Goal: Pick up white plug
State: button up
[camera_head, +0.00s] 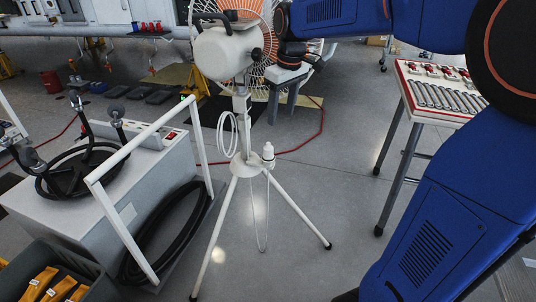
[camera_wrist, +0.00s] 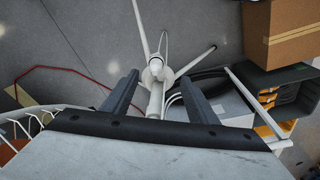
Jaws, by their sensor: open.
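The white plug (camera_head: 268,155) stands upright at the hub of a white tripod fan stand (camera_head: 241,125), just right of the pole in the head view. In the wrist view the white plug (camera_wrist: 155,65) shows from above, beyond the pole and between the lines of my two fingers. My gripper (camera_wrist: 157,84) is open, with its dark fingers apart and nothing seen held. In the head view my dark gripper parts show high up, right of the fan head (camera_head: 222,52), well above the plug. The fingertips are not clear there.
A white cable (camera_head: 227,135) hangs in loops from the stand. A grey cart (camera_head: 150,175) with a white handle stands left. A tool table (camera_head: 440,100) stands right. The fan grille (camera_wrist: 20,125) is close to my gripper. Floor between stand and table is clear.

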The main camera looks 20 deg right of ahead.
send_over(269, 143)
jog(key=s+d, duration=0.1)
jog(key=s, duration=0.1)
jog(key=shift+n, duration=0.5)
jog(key=f, duration=0.6)
jog(key=w+f, duration=0.1)
jog(key=f, duration=0.5)
jog(key=w+a+f, duration=0.1)
jog(key=f, duration=0.5)
jog(key=shift+w+a, duration=0.1)
jog(key=c, duration=1.2)
jog(key=shift+o, duration=0.2)
